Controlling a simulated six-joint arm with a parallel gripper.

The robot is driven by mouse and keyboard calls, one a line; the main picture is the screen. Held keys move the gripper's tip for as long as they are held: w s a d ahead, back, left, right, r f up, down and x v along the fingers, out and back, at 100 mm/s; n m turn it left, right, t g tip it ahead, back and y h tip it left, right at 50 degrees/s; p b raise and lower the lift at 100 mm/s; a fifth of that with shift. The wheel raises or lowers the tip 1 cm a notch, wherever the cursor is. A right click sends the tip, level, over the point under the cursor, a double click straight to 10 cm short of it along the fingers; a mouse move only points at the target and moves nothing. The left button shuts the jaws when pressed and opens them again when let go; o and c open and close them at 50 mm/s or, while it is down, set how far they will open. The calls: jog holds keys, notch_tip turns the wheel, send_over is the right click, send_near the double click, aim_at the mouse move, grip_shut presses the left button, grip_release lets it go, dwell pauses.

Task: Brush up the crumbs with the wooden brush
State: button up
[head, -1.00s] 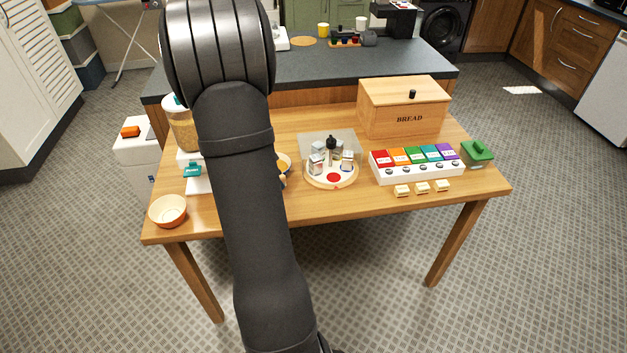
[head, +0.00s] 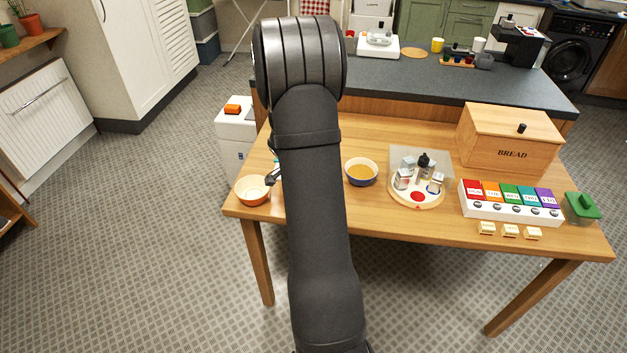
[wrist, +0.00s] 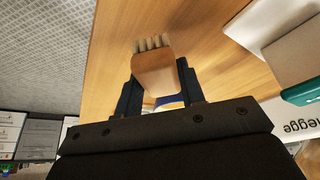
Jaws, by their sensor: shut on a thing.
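My gripper (wrist: 158,84) is shut on the wooden brush (wrist: 154,72) in the wrist view, with one dark finger on each side of it. Its pale bristle tufts (wrist: 152,44) point away from the gripper, above the wooden table (wrist: 125,22). Whether the bristles touch the table, I cannot tell. In the head view my arm hides the brush and most of the gripper; a small dark part shows beside the orange bowl (head: 252,191). I make out no crumbs in either view.
On the table (head: 380,217) stand a blue bowl (head: 361,173), a round tray of jars (head: 434,203), a coloured-lid box row (head: 510,213), a bread box (head: 510,150) and a green-lidded container (head: 581,208). A white-and-teal object (wrist: 303,91) is close at right in the wrist view.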

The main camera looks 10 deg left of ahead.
jog(key=shift+f, duration=1.6)
jog(key=shift+d+f, duration=0.7)
jog(key=shift+d, duration=0.15)
jog(key=shift+c, duration=0.5)
jog(key=shift+d, duration=4.5)
jog(key=shift+a, duration=5.2)
jog(key=shift+w+a+f, duration=0.1)
jog(key=shift+w+a, duration=0.05)
jog(key=shift+w+d, duration=0.2)
jog(key=shift+w, duration=0.05)
jog(key=shift+d, duration=5.2)
jog(key=shift+a, duration=5.05)
jog(key=r, duration=0.2)
jog(key=shift+a+r, duration=0.35)
jog(key=shift+r, duration=2.8)
